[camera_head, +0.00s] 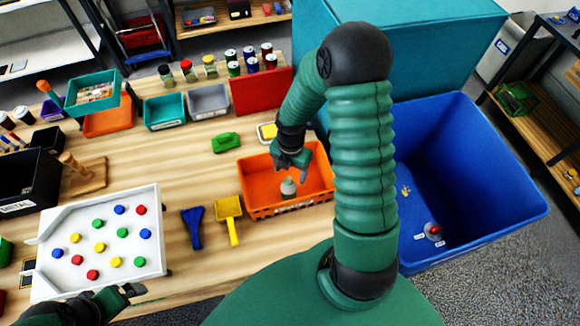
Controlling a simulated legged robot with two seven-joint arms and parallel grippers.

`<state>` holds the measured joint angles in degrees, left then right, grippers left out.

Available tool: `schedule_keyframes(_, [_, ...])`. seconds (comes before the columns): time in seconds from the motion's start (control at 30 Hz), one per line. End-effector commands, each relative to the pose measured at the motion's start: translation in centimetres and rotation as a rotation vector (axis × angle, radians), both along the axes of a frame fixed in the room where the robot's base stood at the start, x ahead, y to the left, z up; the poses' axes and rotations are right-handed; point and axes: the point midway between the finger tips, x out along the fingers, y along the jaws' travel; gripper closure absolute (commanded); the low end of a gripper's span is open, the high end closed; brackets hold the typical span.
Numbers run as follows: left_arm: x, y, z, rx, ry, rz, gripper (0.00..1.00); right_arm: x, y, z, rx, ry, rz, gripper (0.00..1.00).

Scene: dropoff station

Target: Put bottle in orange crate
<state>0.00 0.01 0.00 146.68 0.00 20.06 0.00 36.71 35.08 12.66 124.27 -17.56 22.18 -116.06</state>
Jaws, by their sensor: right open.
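The orange crate (247,172) stands on the wooden table near its right end. A small bottle with a pale top (288,188) is inside the crate, near its front wall, and appears upright. My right gripper (293,169) reaches down over the crate, just above and behind the bottle. It is open, and I see a gap between its fingers and the bottle. My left gripper (128,295) is low at the left, by the front edge of the white tray. Its jaws are too unclear to read.
A white tray (50,255) with several coloured discs is at the front left. A blue brush (193,228) and a yellow dustpan (230,210) lie left of the crate. A red box (258,92) and cans stand behind. A blue bin (480,190) is at the right.

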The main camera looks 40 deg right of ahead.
Motion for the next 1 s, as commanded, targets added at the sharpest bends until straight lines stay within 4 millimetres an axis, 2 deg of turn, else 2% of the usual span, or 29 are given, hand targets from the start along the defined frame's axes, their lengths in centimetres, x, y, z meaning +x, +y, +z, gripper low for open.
schedule_keyframes(0.1, [0.0, 0.0, -0.1, 0.000, 0.000, 0.000, 0.00, 0.1, -0.1, 2.5, -0.002, -0.003, -0.003, 0.31])
schedule_keyframes(0.23, [0.0, 0.0, -0.1, 0.000, 0.000, 0.000, 0.00, 0.0, 0.0, 3.8, -0.002, 0.000, -0.010, 0.31])
schedule_keyframes(0.33, [0.0, 0.0, -0.1, 0.000, 0.000, 0.000, 0.00, 0.1, 1.2, 4.7, -0.011, -0.007, -0.121, 0.31])
schedule_keyframes(0.47, [0.0, 0.0, -0.1, 0.000, 0.000, 0.000, 0.00, 0.0, 4.9, 6.8, -0.026, -0.054, -0.516, 0.31])
schedule_keyframes(0.6, [0.0, 0.0, -0.1, 0.000, 0.000, 0.000, 0.00, -0.9, 9.6, 9.4, 0.028, -0.130, -1.092, 0.31])
schedule_keyframes(0.73, [0.0, 0.0, -0.1, 0.000, 0.000, 0.000, 0.00, -2.0, 13.0, 10.9, 0.128, -0.158, -1.537, 0.31])
schedule_keyframes(0.83, [0.0, 0.0, -0.1, 0.000, 0.000, 0.000, 0.00, -2.5, 14.3, 11.5, 0.186, -0.153, -1.746, 0.31])
schedule_keyframes(1.0, [0.0, 0.0, -0.1, 0.000, 0.000, 0.000, 0.00, -2.7, 14.8, 11.6, 0.213, -0.144, -1.847, 0.31])
